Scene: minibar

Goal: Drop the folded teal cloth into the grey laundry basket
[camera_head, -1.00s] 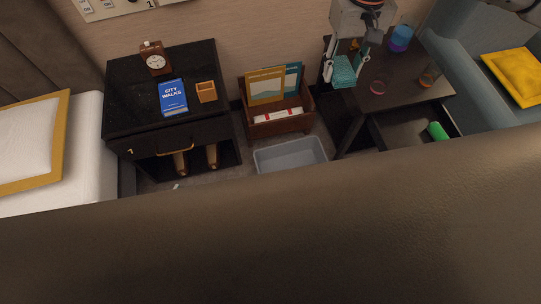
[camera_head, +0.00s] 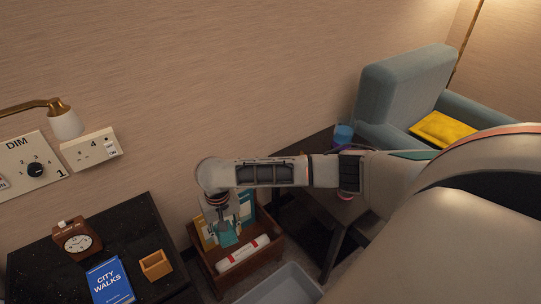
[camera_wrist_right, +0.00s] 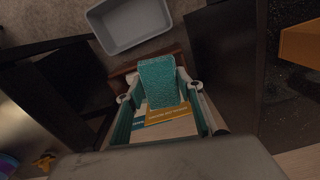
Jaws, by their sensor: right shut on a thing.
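The folded teal cloth (camera_wrist_right: 157,82) is held between the fingers of my right gripper (camera_wrist_right: 159,92), which is shut on it. In the head view, my right gripper (camera_head: 226,228) points down with the cloth (camera_head: 229,239) above the wooden magazine rack, partly hidden by the wrist. The grey laundry basket (camera_head: 283,287) is at the bottom edge of the head view, right of the rack and cut off. In the right wrist view the empty basket (camera_wrist_right: 128,27) lies beyond the cloth, apart from it. My left gripper is out of view.
The brown magazine rack (camera_head: 211,272) holds magazines and a red-and-white roll. To its left, a black nightstand (camera_head: 130,235) carries a clock, a blue book and a small wooden box. A dark table (camera_head: 316,153) stands on the right, beside a blue armchair (camera_head: 400,88).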

